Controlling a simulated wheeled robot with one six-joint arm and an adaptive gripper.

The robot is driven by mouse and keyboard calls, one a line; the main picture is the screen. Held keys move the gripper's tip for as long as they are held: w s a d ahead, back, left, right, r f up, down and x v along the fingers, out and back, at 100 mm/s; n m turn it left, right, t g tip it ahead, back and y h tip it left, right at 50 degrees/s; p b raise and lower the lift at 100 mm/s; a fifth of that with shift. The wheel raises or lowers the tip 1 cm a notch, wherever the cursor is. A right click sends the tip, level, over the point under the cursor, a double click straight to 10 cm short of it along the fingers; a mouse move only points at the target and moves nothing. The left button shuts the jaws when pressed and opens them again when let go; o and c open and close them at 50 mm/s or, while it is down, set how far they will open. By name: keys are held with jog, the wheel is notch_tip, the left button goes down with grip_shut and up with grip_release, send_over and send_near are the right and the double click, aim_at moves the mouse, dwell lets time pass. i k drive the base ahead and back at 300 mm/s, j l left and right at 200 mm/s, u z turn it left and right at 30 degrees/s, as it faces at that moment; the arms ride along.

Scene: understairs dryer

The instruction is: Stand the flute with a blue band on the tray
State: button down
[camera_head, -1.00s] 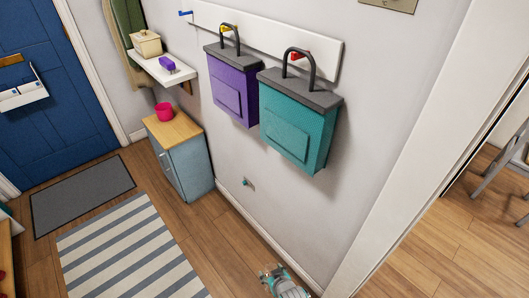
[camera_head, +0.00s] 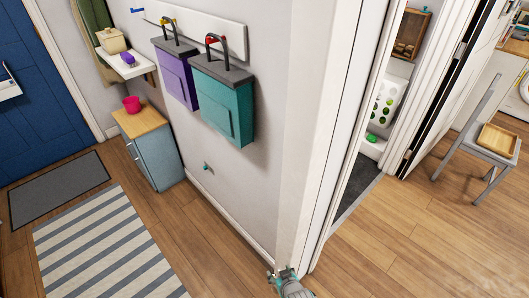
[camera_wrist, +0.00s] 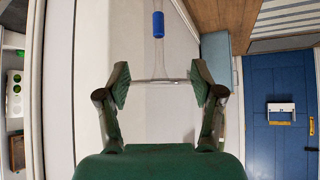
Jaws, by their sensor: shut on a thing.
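My gripper (camera_wrist: 160,84) is shut on a clear glass flute with a blue band (camera_wrist: 158,24). In the wrist view a wide round end of the flute lies between the two fingertips, and the slim part with the band points away to the top edge. In the head view my gripper (camera_head: 284,273) is at the bottom, low by the wall corner, and I cannot make out the flute there. A light wooden tray (camera_head: 497,140) rests on the seat of a grey chair at the far right. Its inside looks empty, but it is small.
The grey metal chair (camera_head: 470,150) stands on open wooden floor (camera_head: 430,230) at the right. A white door frame and wall corner (camera_head: 310,180) rise beside my gripper. Teal (camera_head: 225,105) and purple boxes hang on the wall. A blue-grey cabinet (camera_head: 155,155) stands at the left.

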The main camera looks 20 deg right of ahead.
aim_at(495, 144)
jog(key=i+l+z, duration=0.1)
jog(key=z, duration=0.35)
jog(key=i+l+z, duration=0.7)
jog(key=i, duration=0.25)
jog(key=i+l+z, duration=0.25)
jog(key=i, duration=0.25)
jog(key=i+l+z, duration=0.2)
jog(key=i, duration=0.25)
